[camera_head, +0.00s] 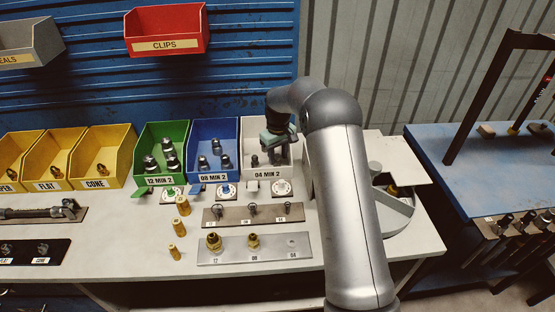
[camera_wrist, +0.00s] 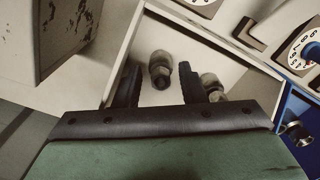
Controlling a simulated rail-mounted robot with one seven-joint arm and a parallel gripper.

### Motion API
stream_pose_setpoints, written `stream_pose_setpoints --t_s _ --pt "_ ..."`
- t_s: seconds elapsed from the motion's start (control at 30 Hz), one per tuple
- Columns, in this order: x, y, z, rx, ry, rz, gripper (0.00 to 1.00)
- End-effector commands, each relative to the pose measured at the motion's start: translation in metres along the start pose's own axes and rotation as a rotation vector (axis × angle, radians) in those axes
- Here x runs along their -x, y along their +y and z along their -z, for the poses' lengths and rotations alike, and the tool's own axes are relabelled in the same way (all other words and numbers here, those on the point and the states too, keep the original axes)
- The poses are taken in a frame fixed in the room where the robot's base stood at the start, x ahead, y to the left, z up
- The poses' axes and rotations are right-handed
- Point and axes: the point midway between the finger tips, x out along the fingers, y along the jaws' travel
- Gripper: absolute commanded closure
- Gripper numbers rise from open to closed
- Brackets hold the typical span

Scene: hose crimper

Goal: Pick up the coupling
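My gripper (camera_wrist: 159,68) is open, its two dark fingers reaching down into the white bin (camera_wrist: 226,66). A metal coupling with a dark end (camera_wrist: 160,72) lies between the fingers, with no clear contact. A second coupling (camera_wrist: 212,86) is just outside the right finger, partly hidden by it. In the head view my gripper (camera_head: 279,137) is over the white bin labelled 04 MIN 2 (camera_head: 268,174). A coupling (camera_head: 255,161) shows at that bin's front; my arm hides the bin's right side.
The blue bin (camera_head: 213,178) and green bin (camera_head: 160,181) hold more couplings. Dials and small stands line the bins' front. A plate with brass fittings (camera_head: 220,256) and loose brass pieces (camera_head: 182,206) lie nearer. A grey round machine (camera_head: 396,213) stands right of my arm.

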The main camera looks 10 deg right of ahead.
Motion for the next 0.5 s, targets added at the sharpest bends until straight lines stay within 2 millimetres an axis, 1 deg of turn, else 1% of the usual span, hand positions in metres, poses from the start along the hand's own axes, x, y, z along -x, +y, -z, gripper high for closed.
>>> stream_pose_setpoints --t_s 0.1,0.33,0.43,0.47,0.5 --pt "-0.0085 0.0 -0.0002 0.0 -0.001 0.0 0.63" --pt "-0.0101 0.0001 0.0001 0.0 0.0 0.0 0.63" --pt "-0.01 0.0001 0.0 0.0 0.0 0.0 0.91" --pt "-0.0099 0.0001 0.0001 0.0 0.0 0.0 0.97" --pt "-0.0099 0.0001 0.0001 0.0 0.0 0.0 0.97"
